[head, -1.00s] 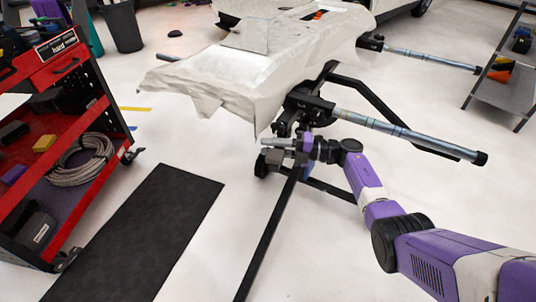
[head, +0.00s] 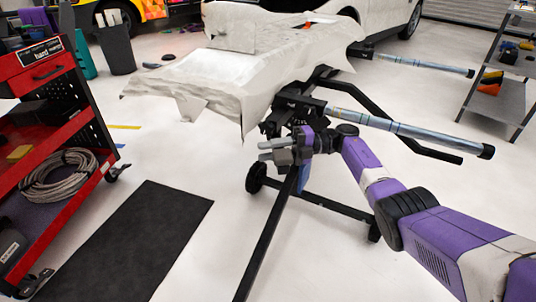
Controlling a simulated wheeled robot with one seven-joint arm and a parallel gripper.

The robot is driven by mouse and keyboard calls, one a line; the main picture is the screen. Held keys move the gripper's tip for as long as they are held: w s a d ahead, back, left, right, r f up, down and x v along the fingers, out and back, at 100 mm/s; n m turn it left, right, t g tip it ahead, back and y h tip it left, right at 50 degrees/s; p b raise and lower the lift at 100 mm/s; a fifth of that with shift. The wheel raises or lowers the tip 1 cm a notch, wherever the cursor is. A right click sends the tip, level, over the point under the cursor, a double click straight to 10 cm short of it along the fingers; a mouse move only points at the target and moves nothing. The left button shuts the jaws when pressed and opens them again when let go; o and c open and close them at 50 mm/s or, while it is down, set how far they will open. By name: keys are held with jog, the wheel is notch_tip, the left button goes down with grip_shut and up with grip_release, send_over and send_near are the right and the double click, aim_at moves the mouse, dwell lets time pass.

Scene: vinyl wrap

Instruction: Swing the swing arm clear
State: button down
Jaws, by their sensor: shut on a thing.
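A stand holds a panel under crumpled pale sheeting (head: 190,75). From its near side a silver tube arm with a black end cap (head: 400,130) sticks out to the right, apparently the swing arm. A similar tube (head: 425,64) sticks out behind. My gripper (head: 285,150) is below the near tube's black mount (head: 298,103), its end pointing left, with grey prongs showing. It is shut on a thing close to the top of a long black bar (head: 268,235). The gripped part is mostly hidden, so I cannot tell whether it belongs to the swing arm.
A red tool cart (head: 50,75) with coiled cable (head: 60,178) stands at left, beside a black floor mat (head: 135,240). A grey shelf (head: 500,98) stands at right. The stand's black legs and a wheel (head: 256,178) spread across the floor.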

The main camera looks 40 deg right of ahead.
jog(key=shift+a+f, duration=0.1)
jog(key=c, duration=1.1)
grip_release()
jog(key=shift+b+v, duration=0.5)
jog(key=shift+v, duration=3.4)
